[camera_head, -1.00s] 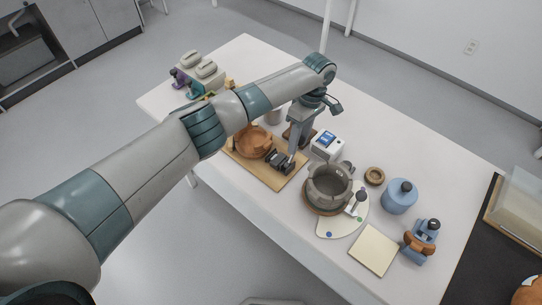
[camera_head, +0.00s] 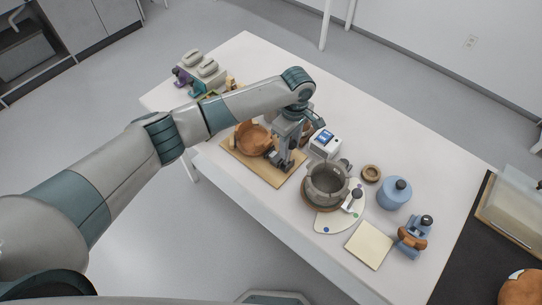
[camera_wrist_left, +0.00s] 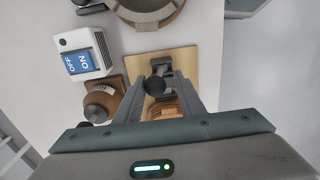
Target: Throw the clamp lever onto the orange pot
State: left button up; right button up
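The orange pot (camera_head: 250,139), broken at the rim, sits on a wooden board (camera_head: 240,163). A dark grey clamp (camera_wrist_left: 178,78) stands on the board beside the pot. Its lever ends in a round black knob (camera_wrist_left: 155,85). My left gripper (camera_head: 284,163) points down over the clamp and hides much of it in the head view. In the left wrist view the gripper's fingers (camera_wrist_left: 157,92) are apart, with the knob between them. I see no contact on the knob. Part of the pot (camera_wrist_left: 165,110) shows between the fingers. My right gripper is out of view.
A white box with a blue ON/OFF switch (camera_head: 325,144) stands right of the gripper, near a brown knobbed object (camera_wrist_left: 103,101). A grey pot (camera_head: 328,181) stands farther right, with a blue jar (camera_head: 394,193) beyond. The table's back is mostly clear.

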pick_arm(q)
jog(key=shift+s+a+f+t+h+p, duration=0.4)
jog(key=shift+s+a+t+p, duration=0.25)
jog(key=shift+s+p, duration=0.25)
jog(key=shift+s+a+f+t+h+p, duration=0.4)
jog(key=shift+s+a+p, duration=0.4)
jog(key=shift+s, duration=0.25)
jog(key=shift+s+a+f+t+h+p, duration=0.35)
jog(key=shift+s+a+t+p, duration=0.25)
jog(key=shift+s+p, duration=0.35)
jog(key=shift+p+v, duration=2.55)
jog(key=shift+p, duration=0.05)
